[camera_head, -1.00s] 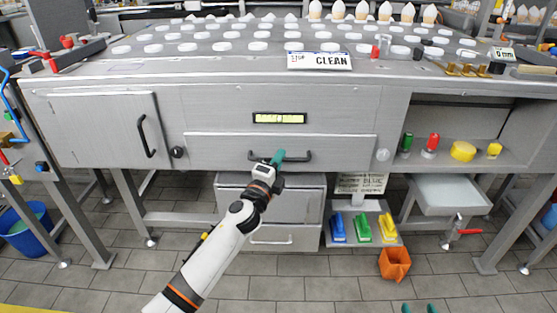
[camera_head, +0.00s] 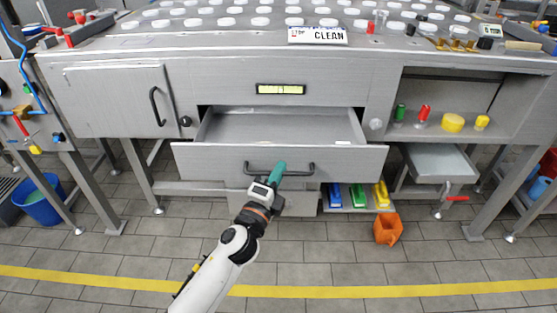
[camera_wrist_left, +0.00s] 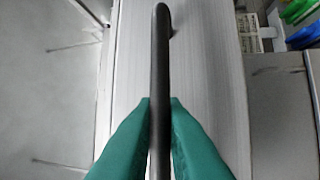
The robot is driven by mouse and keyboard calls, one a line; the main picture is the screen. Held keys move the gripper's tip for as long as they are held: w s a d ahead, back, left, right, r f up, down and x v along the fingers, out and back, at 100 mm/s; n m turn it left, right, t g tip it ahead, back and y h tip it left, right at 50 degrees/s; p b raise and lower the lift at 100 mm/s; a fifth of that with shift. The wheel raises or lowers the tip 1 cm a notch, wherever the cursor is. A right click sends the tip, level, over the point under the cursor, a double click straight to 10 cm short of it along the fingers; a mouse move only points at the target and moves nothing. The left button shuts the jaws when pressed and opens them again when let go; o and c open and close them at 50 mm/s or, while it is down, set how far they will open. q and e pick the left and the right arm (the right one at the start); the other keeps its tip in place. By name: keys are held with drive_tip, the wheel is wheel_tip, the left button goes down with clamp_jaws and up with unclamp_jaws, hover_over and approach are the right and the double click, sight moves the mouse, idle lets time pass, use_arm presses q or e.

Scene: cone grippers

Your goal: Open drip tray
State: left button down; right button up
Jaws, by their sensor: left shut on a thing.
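The drip tray (camera_head: 280,163) is a wide grey metal drawer in the middle of the steel machine. It stands pulled out, and its empty-looking inside floor shows behind the front panel. A dark bar handle (camera_head: 300,169) runs across its front. My left gripper (camera_head: 277,174), with green fingers, is at the handle. In the left wrist view the green fingers (camera_wrist_left: 160,130) are shut on the dark handle bar (camera_wrist_left: 160,75), one on each side. My right gripper is not in view.
A closed cabinet door (camera_head: 115,100) is on the left. The tiled floor in front is clear, with a yellow line (camera_head: 400,288).

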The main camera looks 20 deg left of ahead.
use_arm(q)
drive_tip(key=shift+s+d, duration=0.2)
drive_tip(key=shift+s, duration=0.55)
drive_tip(key=shift+s+d, duration=0.2)
drive_tip(key=shift+s, duration=0.55)
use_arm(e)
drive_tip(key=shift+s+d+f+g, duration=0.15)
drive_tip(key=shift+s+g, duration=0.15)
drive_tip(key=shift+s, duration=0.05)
use_arm(q)
drive_tip(key=c, duration=1.8)
unclamp_jaws()
